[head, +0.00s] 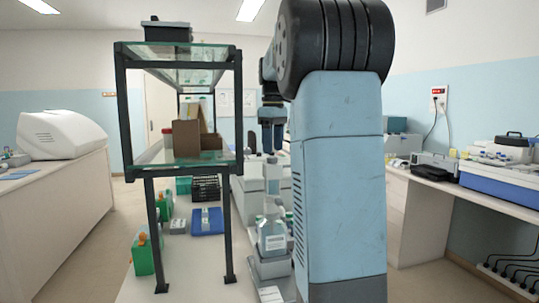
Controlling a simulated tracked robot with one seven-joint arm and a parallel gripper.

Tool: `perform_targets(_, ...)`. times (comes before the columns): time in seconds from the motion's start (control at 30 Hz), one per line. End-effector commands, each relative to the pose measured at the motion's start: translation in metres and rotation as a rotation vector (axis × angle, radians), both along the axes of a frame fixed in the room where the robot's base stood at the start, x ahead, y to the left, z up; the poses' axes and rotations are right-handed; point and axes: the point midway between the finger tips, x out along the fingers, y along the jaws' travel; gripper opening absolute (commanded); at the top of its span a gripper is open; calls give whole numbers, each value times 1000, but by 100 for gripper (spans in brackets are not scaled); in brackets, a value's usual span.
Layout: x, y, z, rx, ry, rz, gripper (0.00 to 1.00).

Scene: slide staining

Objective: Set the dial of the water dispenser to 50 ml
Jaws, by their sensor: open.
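A bottle-like apparatus (272,238) with a pale label, which looks like the water dispenser, stands on the bench just left of my blue column. Its dial is too small to make out, so its setting cannot be read. My gripper (272,151) points down above the apparatus, apart from it as far as I can see. It is open and holds nothing visible. My column hides whatever is right of the apparatus.
A dark-framed shelf with glass boards (180,160) stands close on the left, with a cardboard box (186,138) on it. Side benches flank the room.

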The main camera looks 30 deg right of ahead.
Motion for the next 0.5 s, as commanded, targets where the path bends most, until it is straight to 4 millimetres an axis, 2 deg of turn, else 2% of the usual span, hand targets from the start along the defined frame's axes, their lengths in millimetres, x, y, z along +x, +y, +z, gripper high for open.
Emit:
perform_targets(0.2,0,0,-25,0,0,0,57)
perform_targets(0.5,0,0,-33,-1,0,0,57)
